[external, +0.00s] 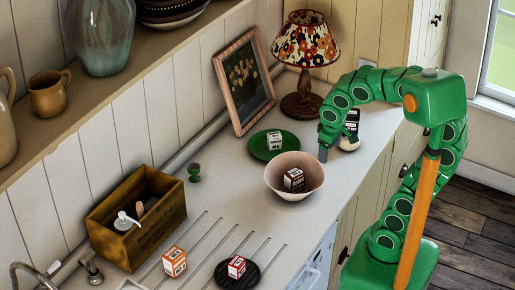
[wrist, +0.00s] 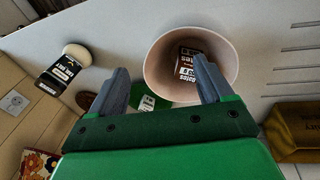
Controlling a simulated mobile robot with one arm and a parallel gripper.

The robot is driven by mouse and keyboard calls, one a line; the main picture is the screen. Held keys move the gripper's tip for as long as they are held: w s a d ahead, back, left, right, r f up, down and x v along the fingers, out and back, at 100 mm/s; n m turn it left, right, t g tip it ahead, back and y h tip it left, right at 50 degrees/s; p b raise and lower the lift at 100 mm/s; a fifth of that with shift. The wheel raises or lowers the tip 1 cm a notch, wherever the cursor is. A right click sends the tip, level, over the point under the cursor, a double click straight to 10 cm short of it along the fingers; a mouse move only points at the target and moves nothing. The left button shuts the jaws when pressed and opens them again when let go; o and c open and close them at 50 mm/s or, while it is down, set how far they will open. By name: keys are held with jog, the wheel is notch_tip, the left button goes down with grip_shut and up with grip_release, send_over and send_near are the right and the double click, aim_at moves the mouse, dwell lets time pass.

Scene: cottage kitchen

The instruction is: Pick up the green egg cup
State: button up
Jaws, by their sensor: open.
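The green egg cup (external: 194,172) stands upright on the counter in the external view, near the back wall. It is just right of a wooden box and well left of the bowl. I cannot make it out in the wrist view. My gripper (external: 323,155) is above the counter near the right rim of the bowl, far to the right of the egg cup. In the wrist view my gripper (wrist: 160,75) has its two grey fingers spread apart with nothing held between them.
A pale bowl (external: 272,180) holding a dark box lies between my gripper and the egg cup. A green plate (external: 258,148) with a small box is behind it. A wooden box (external: 118,222) with a soap dispenser borders the egg cup.

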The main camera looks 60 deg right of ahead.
aim_at(194, 167)
jog(key=w+d+r+t+h, duration=0.1)
jog(key=w+d+t, duration=0.1)
jog(key=w, duration=0.6)
jog(key=w+d+r+t, duration=0.1)
jog(key=w+d+t, duration=0.1)
jog(key=w, duration=0.6)
jog(key=w+a+n+t+y, duration=0.2)
jog(key=w+t, duration=0.1)
jog(key=w, duration=0.6)
jog(key=w+a+n+t+y, duration=0.1)
jog(key=w+a+n+t, duration=0.15)
jog(key=w, duration=0.75)
jog(key=w+a+f+n+y, duration=0.2)
jog(key=w+a+n+y, duration=0.15)
jog(key=a+y, duration=0.45)
jog(key=shift+m+t+h, duration=0.45)
jog(key=shift+m+h, duration=0.05)
jog(key=f, duration=0.5)
jog(key=a+f, duration=0.1)
jog(key=f, duration=0.4)
jog(key=w+f, duration=0.1)
jog(key=f, duration=0.4)
jog(key=shift+a, duration=0.2)
jog(key=shift+x, duration=3.9)
jog(key=shift+s+a, duration=0.1)
jog(key=shift+c, duration=0.2)
jog(key=c, duration=1.1)
